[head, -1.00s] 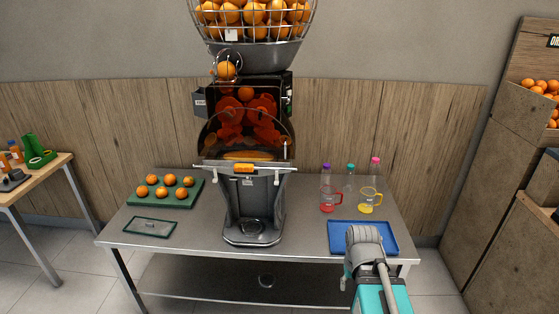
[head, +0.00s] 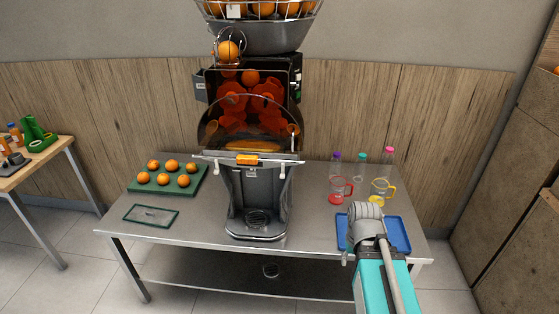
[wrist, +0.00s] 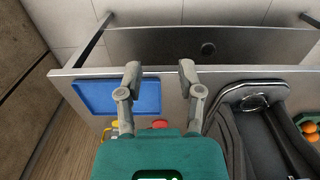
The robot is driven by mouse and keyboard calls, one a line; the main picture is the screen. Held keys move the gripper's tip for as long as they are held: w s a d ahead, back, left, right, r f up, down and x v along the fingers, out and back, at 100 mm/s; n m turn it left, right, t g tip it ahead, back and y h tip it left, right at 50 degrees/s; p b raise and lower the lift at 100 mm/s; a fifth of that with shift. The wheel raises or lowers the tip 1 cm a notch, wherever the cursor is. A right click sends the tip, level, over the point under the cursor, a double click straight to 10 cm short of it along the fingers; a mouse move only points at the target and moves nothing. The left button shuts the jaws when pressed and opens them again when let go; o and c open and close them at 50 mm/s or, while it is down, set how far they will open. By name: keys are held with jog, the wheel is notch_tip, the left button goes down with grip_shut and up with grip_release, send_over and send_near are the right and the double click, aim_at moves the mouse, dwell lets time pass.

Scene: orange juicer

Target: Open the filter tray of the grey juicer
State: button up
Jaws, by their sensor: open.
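The grey juicer (head: 258,200) stands upright on the steel table, with oranges behind its clear front cover. A ledge with an orange label (head: 247,160) and pale side handles crosses it below the cover. I cannot tell whether this ledge is the filter tray. In the wrist view, the juicer's base (wrist: 258,102) is at the right, and the ledge is not recognisable. My gripper (wrist: 160,76) is open and empty, with its fingers apart above the table beside the juicer. In the head view, my arm hides most of the gripper, to the right of the juicer.
A blue tray (head: 401,232) lies on the table's right, with a red jug (head: 340,190), a yellow jug (head: 381,190) and capped bottles behind it. A green tray (head: 190,183) of oranges and a dark-green-rimmed plate (head: 151,215) lie left. Bare table (head: 310,213) separates juicer and blue tray.

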jog(key=n+t+h+p, duration=0.3)
jog(key=n+t+h, duration=0.4)
jog(key=n+t, duration=0.75)
send_near(277, 161)
jog(key=v, duration=0.3)
jog(key=shift+s+m, duration=0.25)
jog(key=b+x, duration=0.1)
jog(key=x, duration=0.6)
jog(key=b+x, duration=0.1)
jog(key=x, duration=0.5)
jog(key=shift+w+f, duration=0.15)
jog(key=shift+w, duration=0.3)
grip_shut()
